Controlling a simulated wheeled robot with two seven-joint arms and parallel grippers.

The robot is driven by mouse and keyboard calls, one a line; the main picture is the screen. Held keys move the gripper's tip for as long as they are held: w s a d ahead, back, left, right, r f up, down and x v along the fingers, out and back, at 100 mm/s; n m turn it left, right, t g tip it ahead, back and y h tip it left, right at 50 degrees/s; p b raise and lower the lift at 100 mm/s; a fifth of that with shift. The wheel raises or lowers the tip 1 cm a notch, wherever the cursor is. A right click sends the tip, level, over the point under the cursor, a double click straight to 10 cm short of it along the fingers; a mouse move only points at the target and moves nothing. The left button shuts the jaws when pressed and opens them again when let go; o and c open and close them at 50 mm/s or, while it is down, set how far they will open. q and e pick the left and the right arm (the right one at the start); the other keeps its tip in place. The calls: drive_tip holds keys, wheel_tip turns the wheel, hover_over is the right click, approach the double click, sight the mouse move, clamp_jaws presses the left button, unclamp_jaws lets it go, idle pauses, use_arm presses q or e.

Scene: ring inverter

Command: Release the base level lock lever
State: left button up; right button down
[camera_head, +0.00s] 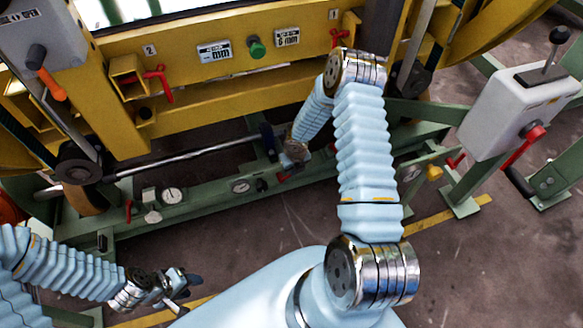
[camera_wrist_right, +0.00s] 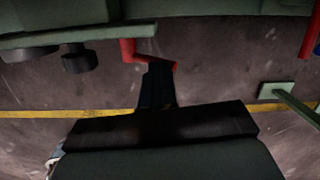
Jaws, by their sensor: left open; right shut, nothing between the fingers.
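A small red lever (camera_wrist_right: 150,62) hangs from a green beam in the right wrist view, bent to the right at its lower end. My right gripper (camera_wrist_right: 159,68) is shut and empty, its dark fingertips right at the lower arm of this lever; I cannot tell whether they touch. In the head view my right gripper (camera_head: 287,174) is small and partly hidden beside the green base beam (camera_head: 215,190). My left gripper (camera_head: 187,292) is open and empty at the lower left, away from the machine.
Another red lever (camera_head: 128,210) is on the base beam at the left. A grey control box (camera_head: 515,108) with a red handle stands at the right. The yellow frame (camera_head: 200,110) stands behind my right arm. The floor in front is clear.

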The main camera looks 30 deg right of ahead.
drive_tip(key=shift+s+d+f, duration=0.1)
drive_tip(key=shift+d+f, duration=0.05)
drive_tip(key=shift+d, duration=0.15)
wheel_tip(320, 180, up, 8)
drive_tip(key=p, duration=0.1)
drive_tip(key=shift+s+a+f, duration=0.2)
drive_tip(key=shift+s+a, duration=0.15)
drive_tip(key=shift+s, duration=0.05)
idle(0.6)
